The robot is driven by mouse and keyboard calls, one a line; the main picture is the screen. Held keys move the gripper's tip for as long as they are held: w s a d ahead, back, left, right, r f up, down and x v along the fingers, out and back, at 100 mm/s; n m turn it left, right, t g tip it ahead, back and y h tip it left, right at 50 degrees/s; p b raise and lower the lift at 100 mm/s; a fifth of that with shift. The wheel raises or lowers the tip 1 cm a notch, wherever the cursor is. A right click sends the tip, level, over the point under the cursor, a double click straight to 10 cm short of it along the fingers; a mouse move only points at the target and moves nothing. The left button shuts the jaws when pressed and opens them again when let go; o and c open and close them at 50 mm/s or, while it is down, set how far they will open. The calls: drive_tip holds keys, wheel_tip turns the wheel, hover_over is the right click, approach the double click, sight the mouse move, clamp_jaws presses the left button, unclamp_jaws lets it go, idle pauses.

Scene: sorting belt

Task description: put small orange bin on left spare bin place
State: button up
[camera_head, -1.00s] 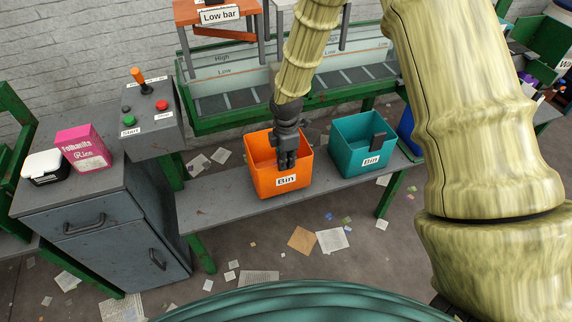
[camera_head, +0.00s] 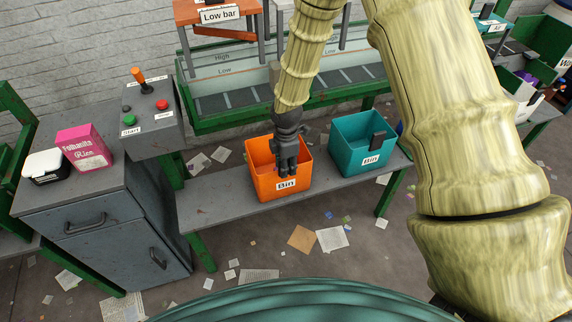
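The small orange bin (camera_head: 262,183) stands upright on a low grey bench (camera_head: 208,197), left of a teal bin (camera_head: 352,158). Both bins carry a "Bin" label on the front. My gripper (camera_head: 287,172) points down at the orange bin, with its fingers over the bin's opening near the front wall. The fingers look close together. I cannot tell whether they hold the front wall. No label for a left spare bin place can be read here; bare bench top lies left of the orange bin.
A pink box (camera_head: 84,148) and a white-lidded container (camera_head: 46,166) are on the cabinet. The green-framed belt (camera_head: 215,104) runs behind the bench. Paper scraps litter the floor.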

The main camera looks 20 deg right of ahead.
wheel_tip(320, 180, up, 12)
drive_tip(key=shift+r+b, duration=0.1)
drive_tip(key=shift+b, duration=0.3)
idle(0.3)
